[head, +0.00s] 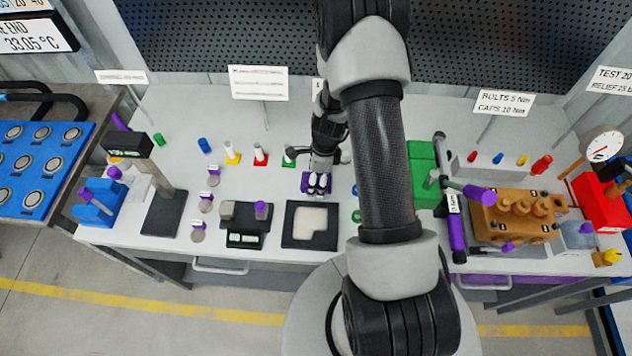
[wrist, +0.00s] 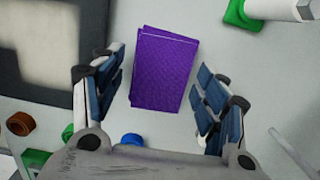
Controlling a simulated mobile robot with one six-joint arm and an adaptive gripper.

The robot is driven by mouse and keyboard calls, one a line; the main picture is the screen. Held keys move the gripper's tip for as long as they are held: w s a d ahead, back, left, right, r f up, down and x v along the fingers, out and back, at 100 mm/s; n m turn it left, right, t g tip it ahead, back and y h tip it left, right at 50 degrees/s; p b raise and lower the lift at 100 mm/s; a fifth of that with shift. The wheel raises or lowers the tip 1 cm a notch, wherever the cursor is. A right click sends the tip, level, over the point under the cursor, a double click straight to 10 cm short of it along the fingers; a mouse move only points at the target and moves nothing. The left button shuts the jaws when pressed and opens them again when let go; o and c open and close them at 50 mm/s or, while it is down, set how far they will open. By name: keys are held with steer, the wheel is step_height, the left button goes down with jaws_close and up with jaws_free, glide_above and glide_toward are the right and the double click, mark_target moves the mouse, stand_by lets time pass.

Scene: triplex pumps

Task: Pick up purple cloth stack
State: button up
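The purple cloth stack (wrist: 162,72) is a flat, rectangular pile with slightly offset layers, lying on the pale bench top in the wrist view. In the head view the stack (head: 306,190) shows only partly, behind and around my fingers. My gripper (wrist: 158,74) is open, with one blue-padded finger on each side of the stack. A gap shows between the stack and each finger. In the head view my gripper (head: 318,180) points down over the stack. I cannot tell how high the fingertips are above the bench.
A black-framed tray (head: 289,238) with a pale insert lies just in front of the stack. A green-based white part (head: 289,158) stands behind it to the left. A green box (head: 421,165) and an orange pump block (head: 515,220) stand to the right.

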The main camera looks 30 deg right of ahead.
steer(key=c, duration=0.7)
steer(key=shift+r, duration=0.15)
step_height(320, 180, up, 20)
steer(key=p, duration=0.5)
